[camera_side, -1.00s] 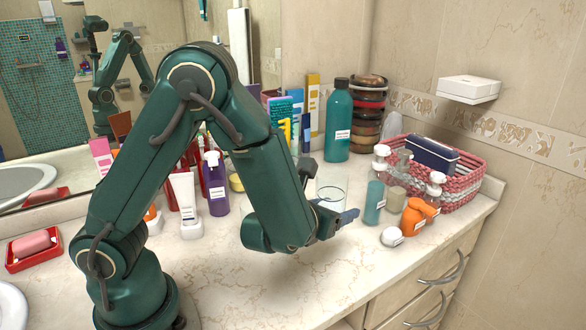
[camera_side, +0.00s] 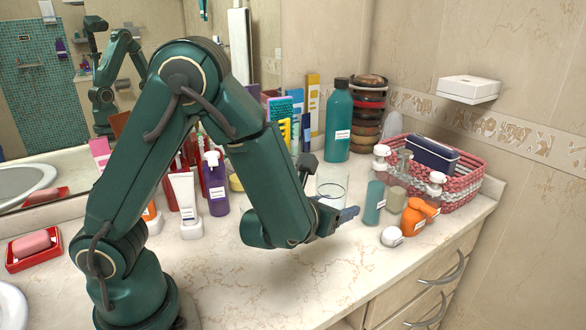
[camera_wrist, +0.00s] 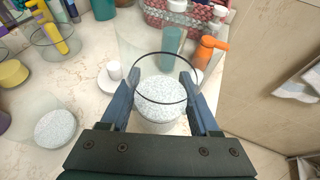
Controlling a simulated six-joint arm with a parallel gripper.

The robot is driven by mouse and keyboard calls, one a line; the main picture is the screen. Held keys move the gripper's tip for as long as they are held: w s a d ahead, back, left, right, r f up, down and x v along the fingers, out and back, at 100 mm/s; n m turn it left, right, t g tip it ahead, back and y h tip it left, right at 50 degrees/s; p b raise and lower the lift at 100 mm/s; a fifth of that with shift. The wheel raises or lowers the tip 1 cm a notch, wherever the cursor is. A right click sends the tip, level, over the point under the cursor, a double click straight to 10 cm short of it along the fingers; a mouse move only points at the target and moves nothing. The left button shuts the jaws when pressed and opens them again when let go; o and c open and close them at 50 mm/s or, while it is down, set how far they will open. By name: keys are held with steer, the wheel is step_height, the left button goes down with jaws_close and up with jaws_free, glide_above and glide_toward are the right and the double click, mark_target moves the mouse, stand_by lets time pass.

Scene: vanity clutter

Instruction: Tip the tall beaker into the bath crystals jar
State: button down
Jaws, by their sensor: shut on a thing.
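My gripper (camera_wrist: 162,95) is shut on a clear glass beaker (camera_wrist: 160,67) that holds white speckled granules (camera_wrist: 160,95). The beaker looks about upright; it also shows in the side view (camera_side: 332,186), just behind my gripper (camera_side: 335,216). I cannot tell from the pictures whether it is clear of the counter. In the wrist view, a second clear container (camera_wrist: 55,129) with similar white granules stands to the left, apart from my gripper. It looks like the bath crystals jar, but no label is readable. My arm hides that spot in the side view.
A teal bottle (camera_side: 375,202), an orange pump bottle (camera_side: 413,217) and a white round item (camera_side: 391,237) stand close right of the beaker. A pink basket (camera_side: 464,180) is behind them. A purple bottle (camera_side: 216,185) stands left. The front counter (camera_side: 265,290) is clear.

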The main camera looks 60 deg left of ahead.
steer(key=shift+a, duration=0.1)
steer(key=s+a+n+g+y, duration=0.2)
steer(key=a+n+g+y, duration=0.1)
steer(key=a, duration=0.5)
steer(key=s+a+n+g+y, duration=0.2)
steer(key=a+n+g+y, duration=0.2)
steer(key=a+n, duration=0.2)
steer(key=a, duration=0.2)
steer(key=shift+a+f+y, duration=0.35)
steer(key=shift+f+y, duration=0.05)
